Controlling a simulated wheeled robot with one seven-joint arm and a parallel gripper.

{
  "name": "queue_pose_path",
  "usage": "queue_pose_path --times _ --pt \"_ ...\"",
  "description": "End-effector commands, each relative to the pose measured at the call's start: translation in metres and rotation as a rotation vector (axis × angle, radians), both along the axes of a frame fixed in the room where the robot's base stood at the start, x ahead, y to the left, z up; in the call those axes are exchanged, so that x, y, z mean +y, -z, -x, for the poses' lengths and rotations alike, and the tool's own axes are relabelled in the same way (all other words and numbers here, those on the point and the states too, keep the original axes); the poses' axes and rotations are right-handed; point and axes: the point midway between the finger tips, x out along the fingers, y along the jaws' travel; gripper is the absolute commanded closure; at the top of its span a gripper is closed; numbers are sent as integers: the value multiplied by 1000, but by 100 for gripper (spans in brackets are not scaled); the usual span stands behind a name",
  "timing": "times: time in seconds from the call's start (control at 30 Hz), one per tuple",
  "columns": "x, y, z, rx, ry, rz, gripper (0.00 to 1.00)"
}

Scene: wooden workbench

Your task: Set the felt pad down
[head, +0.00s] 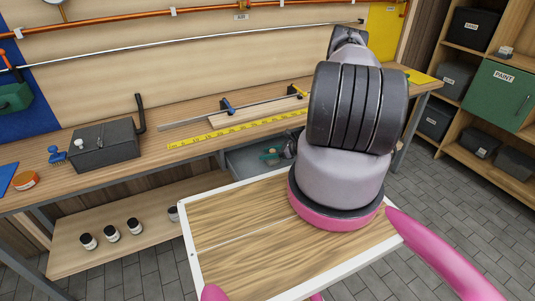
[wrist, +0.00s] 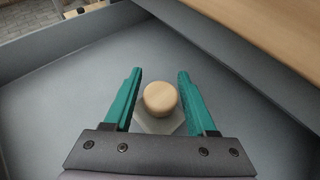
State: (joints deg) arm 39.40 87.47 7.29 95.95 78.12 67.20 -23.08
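The felt pad (wrist: 150,127) appears to be the grey angular piece under a round pale wooden knob (wrist: 160,98) in the wrist view. It is in a grey metal drawer (wrist: 60,92), which also shows below the bench top in the head view (head: 240,163). My gripper (wrist: 159,72) has teal fingers, one on each side of the knob, with a gap on both sides. The gripper is open. In the head view my arm hides part of the drawer, and the pad cannot be made out there.
The wooden workbench (head: 60,179) overhangs the drawer. Several jars (head: 111,234) stand on the lower shelf. Shelving with bins stands at the right.

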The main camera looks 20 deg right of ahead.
Motion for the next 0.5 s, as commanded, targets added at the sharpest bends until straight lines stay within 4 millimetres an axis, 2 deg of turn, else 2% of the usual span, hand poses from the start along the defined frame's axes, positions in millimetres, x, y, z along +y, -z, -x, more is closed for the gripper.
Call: queue_pose_path --times 0.37,0.5 --pt "0 -3 0 0 0 0 32" --pt "-11 -10 9 0 1 1 32"
